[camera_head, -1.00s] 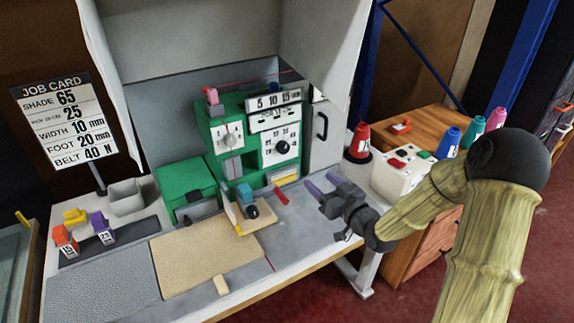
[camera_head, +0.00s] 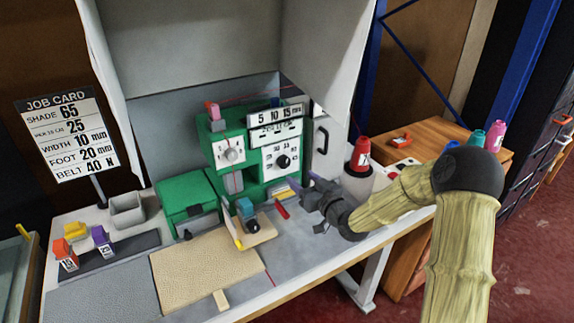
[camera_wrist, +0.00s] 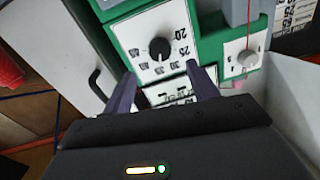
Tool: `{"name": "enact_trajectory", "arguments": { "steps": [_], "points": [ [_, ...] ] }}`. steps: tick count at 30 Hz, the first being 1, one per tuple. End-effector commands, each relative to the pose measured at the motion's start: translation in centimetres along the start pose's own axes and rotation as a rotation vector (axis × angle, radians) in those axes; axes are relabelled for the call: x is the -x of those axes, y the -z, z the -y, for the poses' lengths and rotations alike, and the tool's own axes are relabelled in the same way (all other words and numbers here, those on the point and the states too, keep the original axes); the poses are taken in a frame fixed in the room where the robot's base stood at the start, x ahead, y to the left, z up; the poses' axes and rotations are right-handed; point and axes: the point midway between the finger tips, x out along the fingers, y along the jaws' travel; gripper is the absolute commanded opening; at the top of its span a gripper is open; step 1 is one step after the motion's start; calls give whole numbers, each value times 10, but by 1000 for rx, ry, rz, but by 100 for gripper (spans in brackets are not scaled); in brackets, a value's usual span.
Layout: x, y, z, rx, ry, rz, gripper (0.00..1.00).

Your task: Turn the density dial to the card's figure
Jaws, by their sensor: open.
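The density dial is a black knob (camera_head: 283,161) on a white numbered plate, on the front of the green machine (camera_head: 228,142). It also shows in the wrist view (camera_wrist: 159,48), with the numbers 20, 25 and 30 readable around it. My gripper (camera_head: 299,184) is open and empty, below and a little right of the dial, apart from it. In the wrist view its two purple fingers (camera_wrist: 165,88) point toward the plate, short of the dial. The job card (camera_head: 68,135) stands at the left; its second line reads 25, its small label is hard to read.
A grey door with a black handle (camera_head: 322,137) is right of the machine. A red cone (camera_head: 361,154) stands near my arm. A tan mat (camera_head: 205,272) lies in front.

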Motion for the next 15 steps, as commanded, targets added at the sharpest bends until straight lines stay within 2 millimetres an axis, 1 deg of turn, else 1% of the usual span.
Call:
{"name": "enact_trajectory", "arguments": {
  "steps": [1,9,12,15],
  "points": [
    [-10,1,0,0,0,-1,59],
    [-56,0,3,-1,4,-1,59],
    [-71,0,4,-1,6,-1,59],
    [-82,0,4,-1,6,0,59]
  ]
}}
